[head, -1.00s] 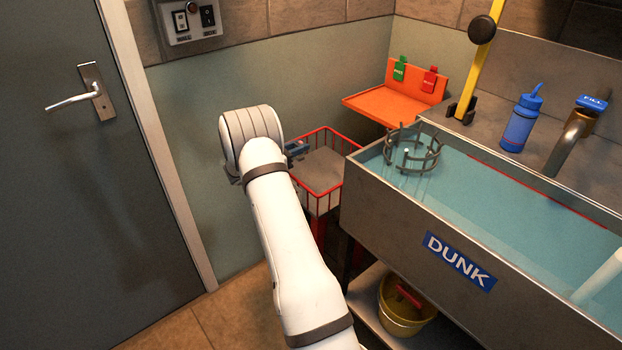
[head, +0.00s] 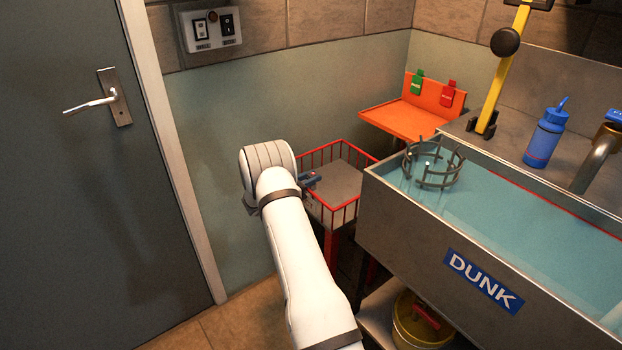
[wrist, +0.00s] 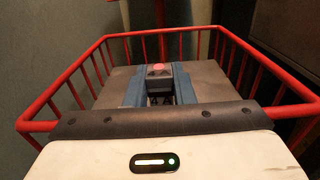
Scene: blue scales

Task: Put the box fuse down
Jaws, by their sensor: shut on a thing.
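In the wrist view, my gripper (wrist: 159,91) is shut on a small dark thing with a reddish top, which I take to be the box fuse (wrist: 159,69). Its lower part is hidden between the blue fingers. The gripper and fuse are over the grey floor of a red-railed basket (wrist: 46,126). I cannot tell whether the fuse touches that floor. In the head view, my gripper (head: 314,180) shows as a small blue shape at the left side of the red-railed basket (head: 364,158), mostly behind my white arm. The fuse cannot be made out there.
The basket's grey floor (head: 338,183) looks bare to the right of the gripper. A water-filled sink (head: 400,235) with a wire ring (head: 433,164) stands to the right. An orange tray (head: 403,118) with green and red tags is behind. A grey door (head: 75,190) is at left.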

